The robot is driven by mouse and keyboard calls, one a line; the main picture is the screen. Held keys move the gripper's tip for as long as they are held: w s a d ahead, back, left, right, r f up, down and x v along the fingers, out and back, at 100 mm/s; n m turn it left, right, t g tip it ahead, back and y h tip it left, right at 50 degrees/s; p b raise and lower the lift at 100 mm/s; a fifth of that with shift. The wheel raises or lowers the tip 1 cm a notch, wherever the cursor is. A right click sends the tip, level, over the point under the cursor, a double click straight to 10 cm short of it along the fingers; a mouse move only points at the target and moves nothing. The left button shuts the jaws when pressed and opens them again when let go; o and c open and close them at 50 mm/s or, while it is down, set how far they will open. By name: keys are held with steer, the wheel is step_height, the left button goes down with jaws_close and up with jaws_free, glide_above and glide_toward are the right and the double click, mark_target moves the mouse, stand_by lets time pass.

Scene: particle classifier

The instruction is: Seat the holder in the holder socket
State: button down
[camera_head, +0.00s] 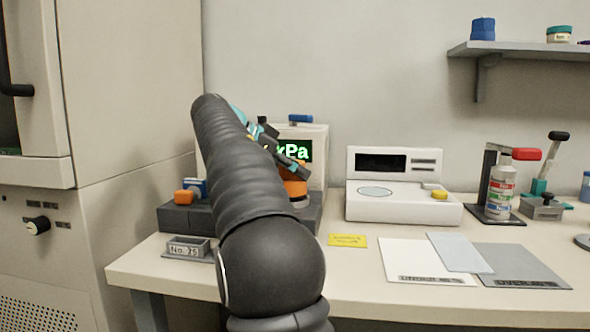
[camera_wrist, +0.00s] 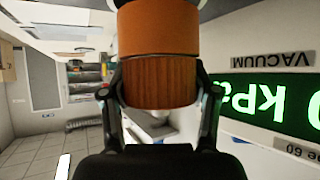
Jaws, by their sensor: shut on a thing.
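My gripper (camera_wrist: 160,95) is shut on the holder (camera_wrist: 160,80), an orange cylinder with a brown lower band in the wrist view. In the head view, the orange holder (camera_head: 294,186) shows just right of my arm, below the fingers, in front of the vacuum display unit (camera_head: 314,135). A pale round part shows directly under the holder, above the dark base block (camera_head: 314,214). I cannot tell whether the two touch. The holder socket is not clearly visible; my arm covers much of the block.
An orange knob (camera_head: 183,197) and a blue part stand on the block's left end. A small metal label stand (camera_head: 188,247) is in front. A white scale (camera_head: 403,190), yellow note (camera_head: 347,241) and flat sheets (camera_head: 430,262) lie to the right. A tall cabinet (camera_head: 130,110) bounds the left.

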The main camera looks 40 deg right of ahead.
mark_target(280, 169)
steer(key=shift+f+b, duration=1.1)
steer(key=shift+f, duration=0.1)
steer(key=shift+c, duration=1)
jaws_free()
steer(key=shift+a, duration=0.1)
steer(key=v, duration=0.7)
steer(key=shift+r, duration=0.2)
steer(key=shift+s+a, duration=0.1)
